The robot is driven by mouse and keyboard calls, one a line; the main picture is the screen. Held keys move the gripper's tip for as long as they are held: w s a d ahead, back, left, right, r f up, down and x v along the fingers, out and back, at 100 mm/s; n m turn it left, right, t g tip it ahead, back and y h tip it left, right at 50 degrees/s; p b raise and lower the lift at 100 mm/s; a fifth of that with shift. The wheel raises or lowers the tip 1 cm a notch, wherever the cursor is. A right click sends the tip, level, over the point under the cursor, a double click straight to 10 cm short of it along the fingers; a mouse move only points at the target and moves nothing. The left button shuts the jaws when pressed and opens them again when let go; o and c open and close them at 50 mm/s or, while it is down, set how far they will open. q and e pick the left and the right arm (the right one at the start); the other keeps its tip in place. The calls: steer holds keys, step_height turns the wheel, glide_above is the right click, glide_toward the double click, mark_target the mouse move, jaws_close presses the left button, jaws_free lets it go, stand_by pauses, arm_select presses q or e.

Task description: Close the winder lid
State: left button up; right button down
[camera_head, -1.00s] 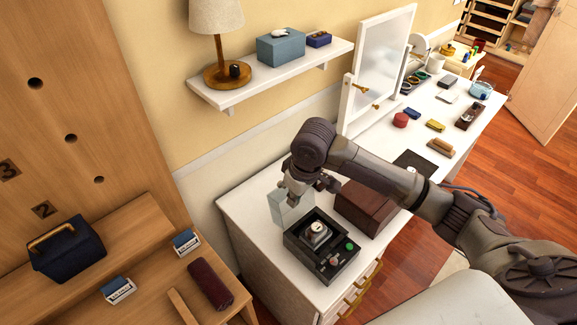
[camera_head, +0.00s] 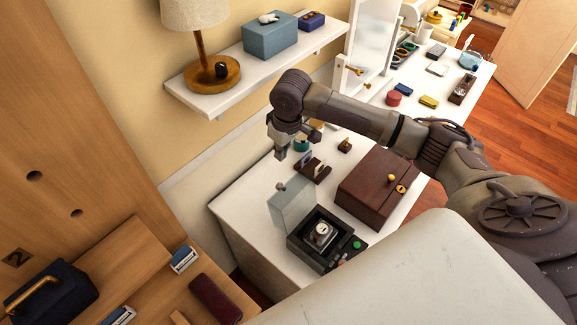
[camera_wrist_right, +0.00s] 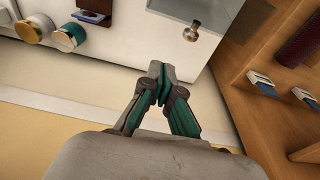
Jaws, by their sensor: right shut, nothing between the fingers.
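The winder (camera_head: 309,246) is a black box with a watch on its cushion and green and red buttons, on the white dresser top. Its clear lid (camera_head: 291,203) stands open, roughly upright at the box's back edge. The lid also shows at the top of the right wrist view (camera_wrist_right: 200,9), with its small metal knob (camera_wrist_right: 192,32). My right gripper (camera_head: 280,155) is shut and empty, above and behind the lid near the wall side, apart from it. Its closed fingertips (camera_wrist_right: 161,72) point toward the dresser's edge in the wrist view. My left gripper is not in view.
A brown wooden box (camera_head: 372,195) stands right of the winder. A small dark card holder (camera_head: 314,170) stands behind it. A wall shelf (camera_head: 225,96) with a lamp hangs left of my right arm. Wooden shelving (camera_head: 105,265) is at left.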

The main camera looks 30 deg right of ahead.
arm_select(q)
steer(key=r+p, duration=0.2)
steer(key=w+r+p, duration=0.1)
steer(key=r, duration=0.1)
steer(key=shift+p, duration=0.35)
arm_select(e)
step_height(320, 180, down, 6)
steer(key=s+d, duration=0.1)
steer(key=s, duration=0.1)
steer(key=shift+s+r, duration=0.2)
